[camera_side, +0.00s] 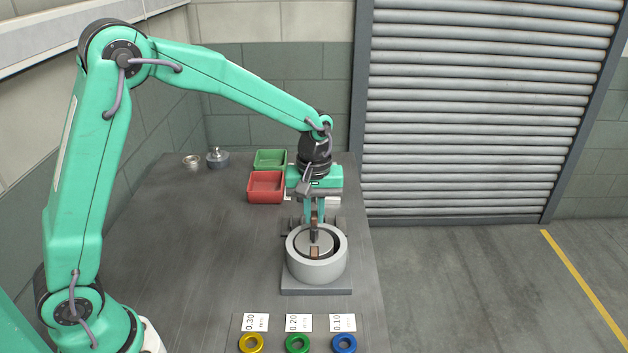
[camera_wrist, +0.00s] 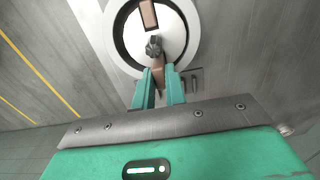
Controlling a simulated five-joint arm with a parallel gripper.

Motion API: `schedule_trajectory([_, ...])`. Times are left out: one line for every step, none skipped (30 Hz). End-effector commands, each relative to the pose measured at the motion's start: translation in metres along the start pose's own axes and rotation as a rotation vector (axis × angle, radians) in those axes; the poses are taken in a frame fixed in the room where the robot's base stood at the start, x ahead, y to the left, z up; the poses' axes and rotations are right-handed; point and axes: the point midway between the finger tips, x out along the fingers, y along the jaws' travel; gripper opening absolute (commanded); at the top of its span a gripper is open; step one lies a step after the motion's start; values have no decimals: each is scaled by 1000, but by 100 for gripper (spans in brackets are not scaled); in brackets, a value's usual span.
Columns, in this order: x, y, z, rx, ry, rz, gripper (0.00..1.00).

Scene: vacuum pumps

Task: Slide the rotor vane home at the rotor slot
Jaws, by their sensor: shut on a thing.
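The pump housing (camera_side: 334,264) is a grey open ring on a square base, and it also shows in the wrist view (camera_wrist: 111,38). Inside it sits the pale round rotor (camera_wrist: 172,38) with a dark central shaft (camera_wrist: 153,47). A brown block (camera_wrist: 149,14), looking like another vane, lies in the rotor on the side away from my gripper. My gripper (camera_side: 314,208) points down over the housing's back part. Its green fingers (camera_wrist: 160,88) are shut on the brown rotor vane (camera_wrist: 158,76), which also shows upright in the side view (camera_side: 314,228). The vane's lower end and the slot beneath are hidden.
A red tray (camera_side: 266,198) and a green tray (camera_side: 270,153) stand behind and left of the housing. Small metal parts (camera_side: 217,158) lie farther left. Yellow, green and blue rings (camera_side: 298,344) with labels lie at the front. The table's left middle is clear.

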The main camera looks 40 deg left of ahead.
Motion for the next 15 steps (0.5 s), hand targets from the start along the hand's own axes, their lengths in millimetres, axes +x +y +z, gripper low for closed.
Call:
schedule_trajectory([2,0,0,0,0,-1,0])
schedule_trajectory([3,0,0,0,0,0,0])
schedule_trajectory([5,0,0,0,0,-1,0])
schedule_trajectory([6,0,0,0,-1,-1,0])
schedule_trajectory([7,0,0,0,-1,-1,0])
schedule_trajectory([8,0,0,0,-1,-1,0])
schedule_trajectory([9,0,0,0,-1,-1,0])
schedule_trajectory([10,0,0,0,-1,-1,0])
schedule_trajectory([11,0,0,0,-1,-1,0])
schedule_trajectory([12,0,0,0,-1,-1,0])
schedule_trajectory([13,0,0,0,0,-1,0])
schedule_trajectory([14,0,0,0,0,0,0])
schedule_trajectory([14,0,0,0,0,0,0])
schedule_trajectory([15,0,0,0,0,0,0])
schedule_trajectory([16,0,0,0,0,0,0])
